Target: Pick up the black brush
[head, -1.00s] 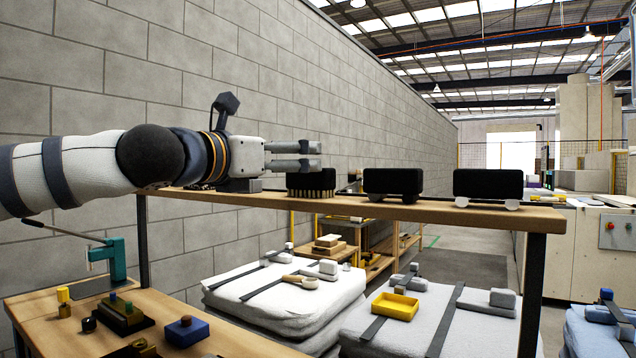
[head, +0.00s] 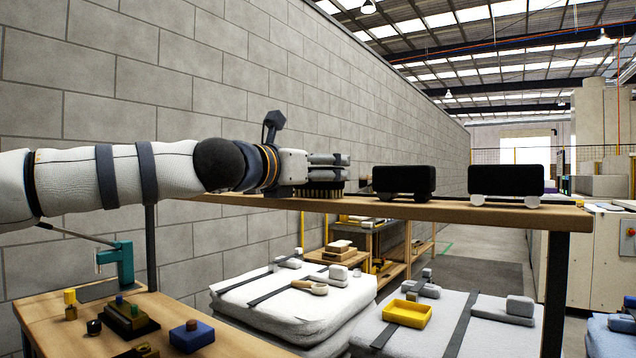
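The black brush (head: 325,187) stands on the raised wooden shelf, a black block with tan bristles pointing down. My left gripper (head: 342,166) reaches in from the left at the brush. Its two grey fingers point right, one above the other in the picture, with a narrow gap between them. The lower finger covers the upper part of the brush, so contact cannot be made out. The brush still stands on the shelf. My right gripper is not in view.
A block wall (head: 200,80) runs behind. Below are pale sacks (head: 290,305), a yellow tray (head: 407,313) and a workbench (head: 225,338) with small parts.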

